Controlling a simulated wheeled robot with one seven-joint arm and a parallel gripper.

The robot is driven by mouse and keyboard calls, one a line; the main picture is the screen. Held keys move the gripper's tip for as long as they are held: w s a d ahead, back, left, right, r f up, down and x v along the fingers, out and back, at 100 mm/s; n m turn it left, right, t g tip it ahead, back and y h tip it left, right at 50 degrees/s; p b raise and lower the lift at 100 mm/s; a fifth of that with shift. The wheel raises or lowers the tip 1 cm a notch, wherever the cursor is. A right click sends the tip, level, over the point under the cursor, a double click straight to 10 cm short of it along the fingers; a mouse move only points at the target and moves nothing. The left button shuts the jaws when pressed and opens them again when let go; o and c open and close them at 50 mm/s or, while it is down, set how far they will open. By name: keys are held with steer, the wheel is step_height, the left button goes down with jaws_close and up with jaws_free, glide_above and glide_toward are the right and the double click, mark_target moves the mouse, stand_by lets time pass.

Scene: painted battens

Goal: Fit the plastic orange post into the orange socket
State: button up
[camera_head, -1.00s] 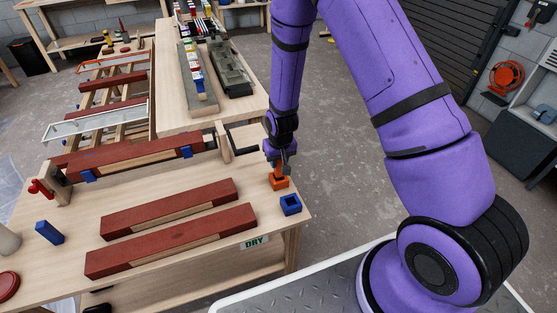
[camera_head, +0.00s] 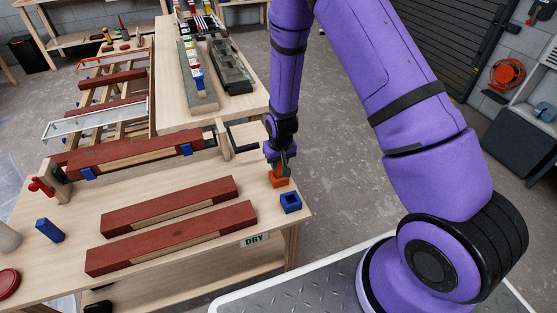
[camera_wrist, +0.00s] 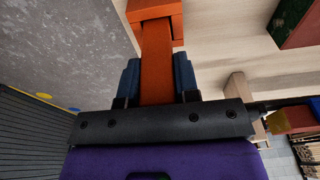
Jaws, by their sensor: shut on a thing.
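My gripper (camera_head: 280,160) is shut on the orange post (camera_wrist: 156,72), which stands between its two dark fingers in the wrist view. The gripper is directly above the orange socket (camera_head: 279,181), near the right end of the workbench. In the wrist view the post's far end meets the orange socket (camera_wrist: 152,10) and its tip is hidden there. It looks to be in the socket's opening, but how deep I cannot tell. In the head view the gripper hides most of the post.
A blue socket (camera_head: 290,202) is close beside the orange one, near the bench (camera_head: 205,262) edge. Two red battens (camera_head: 170,240) lie in the middle. A clamped batten and a wooden upright (camera_head: 222,139) are behind.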

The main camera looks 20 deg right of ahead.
steer(key=shift+f, duration=1.2)
steer(key=o, duration=1.1)
steer(key=shift+c, duration=0.2)
steer(key=r, duration=0.3)
steer(key=s+r, duration=0.1)
steer(key=r, duration=0.6)
steer(key=shift+s+r, duration=0.3)
steer(key=shift+r, duration=0.1)
